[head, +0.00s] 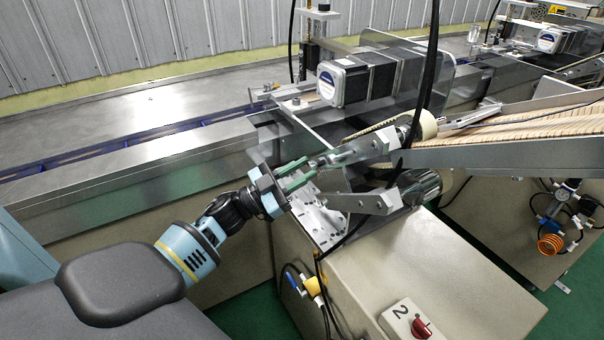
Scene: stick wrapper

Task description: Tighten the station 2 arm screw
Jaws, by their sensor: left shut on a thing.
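My left gripper (312,168) reaches in from the lower left. Its two green-edged fingers are shut on a small part at the left end of the station 2 metal arm (358,151). This is where the arm screw appears to be; the fingers hide most of it, so I cannot tell how far it is turned. The arm slopes up to the right towards a pale roller (424,124). A second metal bracket (362,200) lies below it, over a perforated mounting plate (318,218). My right gripper is not in view.
A motor block (356,82) stands behind the arm, and a black cable (427,75) hangs in front of it. A chute of wooden sticks (520,127) enters from the right. The cabinet below carries a red switch (421,328) on a box marked 2.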

